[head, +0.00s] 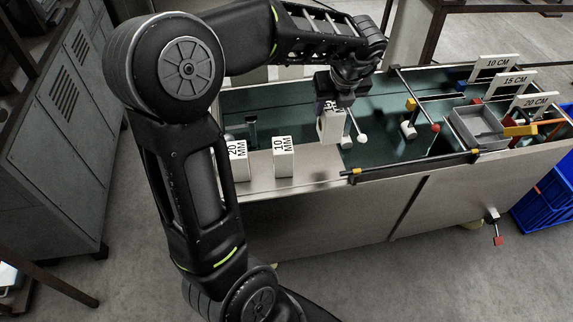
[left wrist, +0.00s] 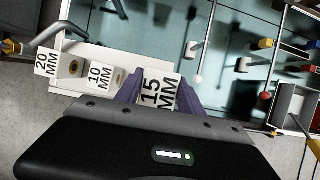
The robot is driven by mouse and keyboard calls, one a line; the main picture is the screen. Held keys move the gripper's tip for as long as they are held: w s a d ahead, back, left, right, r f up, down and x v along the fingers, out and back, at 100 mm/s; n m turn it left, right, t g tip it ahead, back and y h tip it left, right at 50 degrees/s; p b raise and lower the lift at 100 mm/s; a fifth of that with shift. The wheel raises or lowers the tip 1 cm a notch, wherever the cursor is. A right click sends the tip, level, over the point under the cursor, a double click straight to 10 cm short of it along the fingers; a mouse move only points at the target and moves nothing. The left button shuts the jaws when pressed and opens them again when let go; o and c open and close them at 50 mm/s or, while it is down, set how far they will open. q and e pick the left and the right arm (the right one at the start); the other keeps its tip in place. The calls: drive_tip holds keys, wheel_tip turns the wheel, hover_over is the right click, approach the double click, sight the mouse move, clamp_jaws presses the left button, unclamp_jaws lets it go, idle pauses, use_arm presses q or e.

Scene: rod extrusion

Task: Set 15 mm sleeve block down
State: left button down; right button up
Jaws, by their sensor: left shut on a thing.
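The 15 mm sleeve block (left wrist: 157,93) is white with black "15 MM" lettering. In the left wrist view it sits between the purple fingers of my left gripper (left wrist: 160,88), which is shut on it. In the head view my left gripper (head: 333,103) points down and holds the block (head: 331,125) by the front edge of the bench; whether its base touches the surface I cannot tell. The 10 mm block (head: 284,157) and the 20 mm block (head: 238,160) stand to its left on the pale strip. They also show in the left wrist view (left wrist: 101,75). My right gripper is out of view.
A green-topped bench (head: 385,140) carries a grey tray (head: 477,128), several rods with coloured ends, and 10, 15 and 20 CM signs (head: 495,65) at right. A yellow-tipped bar (head: 410,164) lies along the front edge. A blue crate (head: 545,205) is on the floor.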

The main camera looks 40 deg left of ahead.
sight(336, 119)
use_arm(q)
drive_tip(key=shift+w+f+b, duration=0.1)
drive_tip(key=shift+f+b, duration=0.25)
drive_tip(key=shift+f, duration=2.15)
drive_tip(key=shift+f, duration=0.1)
drive_tip(key=shift+f+b, duration=0.4)
drive_tip(key=shift+f, duration=2)
drive_tip(key=shift+f, duration=0.15)
drive_tip(key=c, duration=0.7)
unclamp_jaws()
drive_tip(key=shift+d+r, duration=0.15)
drive_tip(key=shift+r, duration=0.45)
drive_tip(key=p+v, duration=0.1)
drive_tip(key=v, duration=1)
